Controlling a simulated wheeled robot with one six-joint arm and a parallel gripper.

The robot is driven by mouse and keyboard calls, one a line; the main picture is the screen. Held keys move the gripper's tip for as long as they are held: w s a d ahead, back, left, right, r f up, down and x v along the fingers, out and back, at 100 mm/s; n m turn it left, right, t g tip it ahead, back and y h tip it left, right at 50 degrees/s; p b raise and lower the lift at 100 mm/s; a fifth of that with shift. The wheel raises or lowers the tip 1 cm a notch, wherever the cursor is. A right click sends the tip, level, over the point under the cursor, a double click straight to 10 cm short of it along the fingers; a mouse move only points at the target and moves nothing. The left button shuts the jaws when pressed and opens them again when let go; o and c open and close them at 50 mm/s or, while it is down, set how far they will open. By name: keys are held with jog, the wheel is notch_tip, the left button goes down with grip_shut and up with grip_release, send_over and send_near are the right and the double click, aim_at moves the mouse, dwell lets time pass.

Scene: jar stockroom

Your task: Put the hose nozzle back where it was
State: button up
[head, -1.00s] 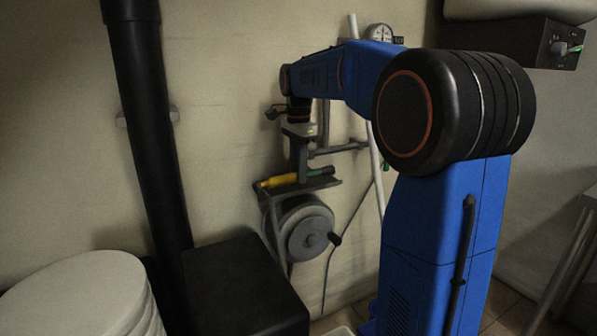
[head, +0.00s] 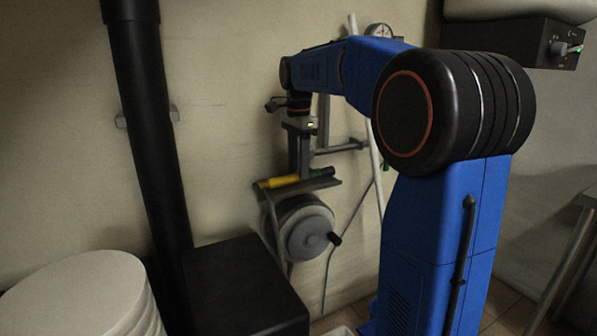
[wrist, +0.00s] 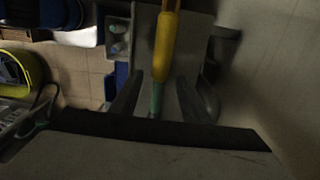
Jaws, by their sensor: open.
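The hose nozzle (head: 280,181) has a yellow body and a green end. It lies on a small grey shelf (head: 326,184) fixed above the hose reel. My gripper (head: 300,176) points down over the nozzle, close to the shelf. In the wrist view the nozzle (wrist: 164,48) runs down the middle, its green part between the two dark fingers of my gripper (wrist: 157,98). The fingers are apart, with a gap on each side of the nozzle. Part of the nozzle is hidden behind the fingers in the head view.
The hose reel (head: 305,232) with a dark crank hangs below the shelf. A pale pipe (head: 378,160) and a grey bracket (head: 342,147) stand close to my gripper on the right. A black pipe (head: 146,130), black box (head: 245,290) and white round stack (head: 80,295) are left.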

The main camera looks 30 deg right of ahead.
aim_at(298, 173)
notch_tip(298, 173, up, 10)
dwell(0.4)
jog(key=shift+s, duration=0.15)
dwell(0.3)
